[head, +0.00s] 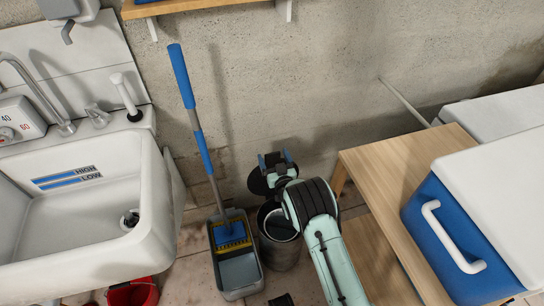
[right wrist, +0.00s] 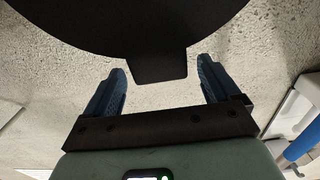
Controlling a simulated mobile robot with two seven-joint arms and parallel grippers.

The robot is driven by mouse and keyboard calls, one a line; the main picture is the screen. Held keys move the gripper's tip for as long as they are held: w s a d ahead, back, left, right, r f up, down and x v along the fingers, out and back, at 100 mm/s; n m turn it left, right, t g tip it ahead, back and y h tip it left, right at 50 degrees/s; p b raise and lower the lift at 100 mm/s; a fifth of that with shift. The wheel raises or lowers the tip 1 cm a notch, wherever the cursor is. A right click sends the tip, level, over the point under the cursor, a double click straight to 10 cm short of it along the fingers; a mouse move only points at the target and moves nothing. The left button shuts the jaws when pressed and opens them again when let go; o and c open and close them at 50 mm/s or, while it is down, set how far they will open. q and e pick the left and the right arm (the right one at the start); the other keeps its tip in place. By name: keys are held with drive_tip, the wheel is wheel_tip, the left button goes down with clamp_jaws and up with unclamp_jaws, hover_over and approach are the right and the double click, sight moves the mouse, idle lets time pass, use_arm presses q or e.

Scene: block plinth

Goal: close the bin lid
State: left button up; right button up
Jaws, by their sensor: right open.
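The bin (head: 279,252) is a dark grey cylinder standing on the floor between the mop bucket and the wooden table. Its round black lid (head: 257,183) is raised up near the wall, partly hidden behind my right gripper (head: 275,159). In the right wrist view the lid (right wrist: 130,22) fills the top, with its tab (right wrist: 158,67) pointing down between the blue fingers. My right gripper (right wrist: 160,72) is open, with one finger on each side of the tab and a visible gap to each. My left gripper is not in view.
A mop bucket (head: 240,271) with a blue-handled mop (head: 188,95) stands just left of the bin. A white sink (head: 75,225) is farther left, with a red bucket (head: 133,293) below. A wooden table (head: 385,160) with a blue cooler (head: 440,225) is at the right.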

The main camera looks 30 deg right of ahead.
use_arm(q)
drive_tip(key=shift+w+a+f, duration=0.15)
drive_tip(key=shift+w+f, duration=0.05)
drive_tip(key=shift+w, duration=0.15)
use_arm(e)
drive_tip(key=shift+x, duration=0.8)
